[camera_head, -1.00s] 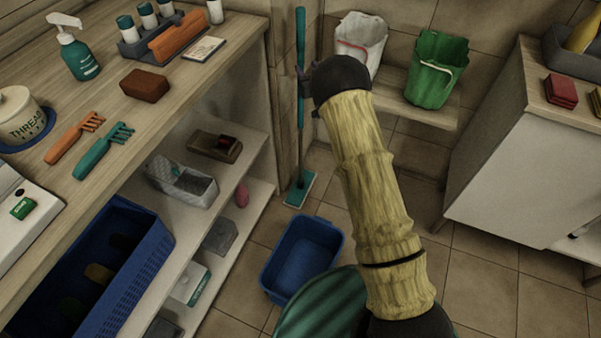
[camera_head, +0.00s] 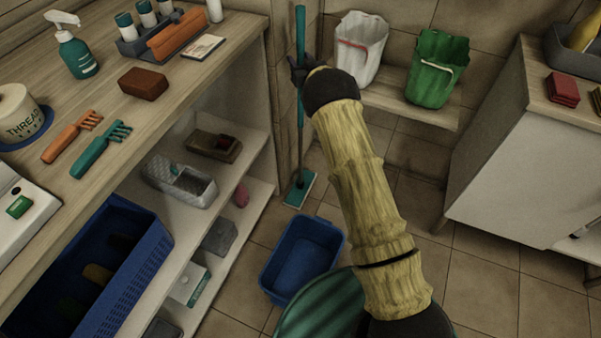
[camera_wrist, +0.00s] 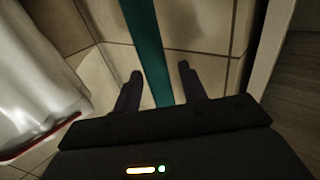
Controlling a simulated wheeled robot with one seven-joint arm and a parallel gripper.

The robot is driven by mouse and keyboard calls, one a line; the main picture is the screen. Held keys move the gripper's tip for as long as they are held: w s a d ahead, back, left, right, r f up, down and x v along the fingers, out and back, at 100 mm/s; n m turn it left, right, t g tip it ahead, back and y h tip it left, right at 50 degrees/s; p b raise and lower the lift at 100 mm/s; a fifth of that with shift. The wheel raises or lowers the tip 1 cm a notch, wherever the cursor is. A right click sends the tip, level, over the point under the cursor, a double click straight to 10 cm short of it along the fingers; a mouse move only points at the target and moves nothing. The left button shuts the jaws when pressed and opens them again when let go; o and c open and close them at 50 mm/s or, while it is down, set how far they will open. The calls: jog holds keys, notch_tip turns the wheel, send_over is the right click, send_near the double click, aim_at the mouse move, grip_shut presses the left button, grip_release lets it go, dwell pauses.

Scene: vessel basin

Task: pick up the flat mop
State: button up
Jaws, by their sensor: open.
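The flat mop (camera_head: 301,145) stands upright in the corner in the head view, with a teal and grey handle and a flat teal head on the floor. My gripper (camera_head: 298,70) is at the upper part of its handle. In the wrist view the teal handle (camera_wrist: 144,40) runs down between the two dark fingers of my gripper (camera_wrist: 160,78). The fingers are open, with a gap on each side of the handle. Part of the handle is hidden behind my gripper in the head view.
A blue basin (camera_head: 302,258) is on the floor in front of the mop. Shelves (camera_head: 235,215) under the wooden counter (camera_head: 165,105) stand to the left.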

aim_at(302, 51)
jog(key=c, duration=0.9)
jog(key=shift+r, duration=0.15)
grip_shut()
jog(key=shift+r, duration=0.15)
jog(key=shift+d+r+p, duration=0.1)
jog(key=shift+r+p, duration=0.35)
jog(key=shift+r, duration=1.2)
jog(key=s+d+p, duration=0.1)
jog(key=s+d, duration=0.3)
jog(key=d, duration=1.3)
jog(key=shift+d, duration=0.15)
jog(key=shift+f, duration=0.1)
